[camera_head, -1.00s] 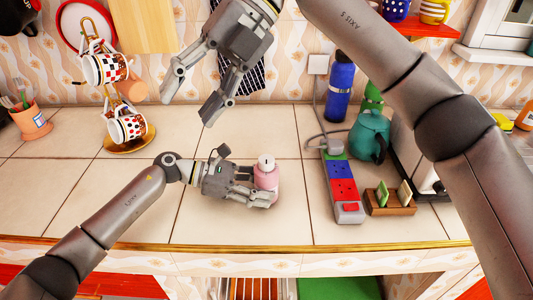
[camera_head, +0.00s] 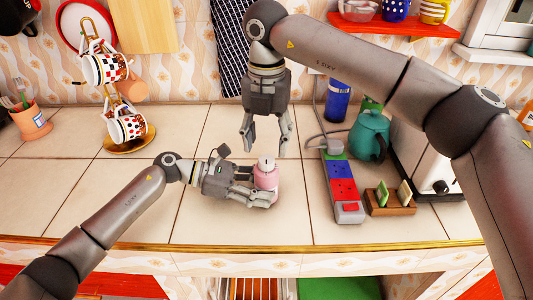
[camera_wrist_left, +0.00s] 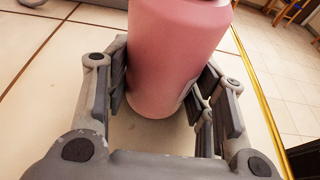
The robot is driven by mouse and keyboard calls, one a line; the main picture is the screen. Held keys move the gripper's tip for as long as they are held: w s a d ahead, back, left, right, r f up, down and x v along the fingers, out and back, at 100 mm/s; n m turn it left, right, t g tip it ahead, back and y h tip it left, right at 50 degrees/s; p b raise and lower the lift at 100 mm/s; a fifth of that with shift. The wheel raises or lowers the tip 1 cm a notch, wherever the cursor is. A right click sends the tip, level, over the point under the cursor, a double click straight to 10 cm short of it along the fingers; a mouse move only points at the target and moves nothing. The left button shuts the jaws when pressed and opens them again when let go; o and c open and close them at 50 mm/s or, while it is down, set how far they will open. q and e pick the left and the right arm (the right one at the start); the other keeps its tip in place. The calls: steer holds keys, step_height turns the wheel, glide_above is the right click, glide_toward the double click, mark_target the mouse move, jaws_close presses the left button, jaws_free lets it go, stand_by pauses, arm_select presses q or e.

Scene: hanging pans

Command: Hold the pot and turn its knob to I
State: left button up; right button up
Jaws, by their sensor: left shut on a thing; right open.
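The pot is a small pink cylinder (camera_head: 266,181) with a white knob (camera_head: 266,163) on top, standing on the tiled counter. The knob bears a dark mark, too small to read. My left gripper (camera_head: 262,196) is shut on the pot from the left, low on its body. In the left wrist view the pink body (camera_wrist_left: 172,50) sits between the two fingers; its top is out of that picture. My right gripper (camera_head: 265,150) is open and points down. In the head view its fingertips show just above the knob, one on each side; the height gap is hard to tell.
A power strip (camera_head: 343,187) and a small wooden holder (camera_head: 389,203) lie to the right. A teal jug (camera_head: 369,137) and a blue bottle (camera_head: 337,102) stand behind them. A mug rack (camera_head: 130,147) stands at the left. The counter's gold front edge (camera_head: 300,247) runs close before the pot.

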mark_target(267, 159)
steer(key=shift+f, duration=2.25)
steer(key=shift+c, duration=0.2)
steer(key=c, duration=1)
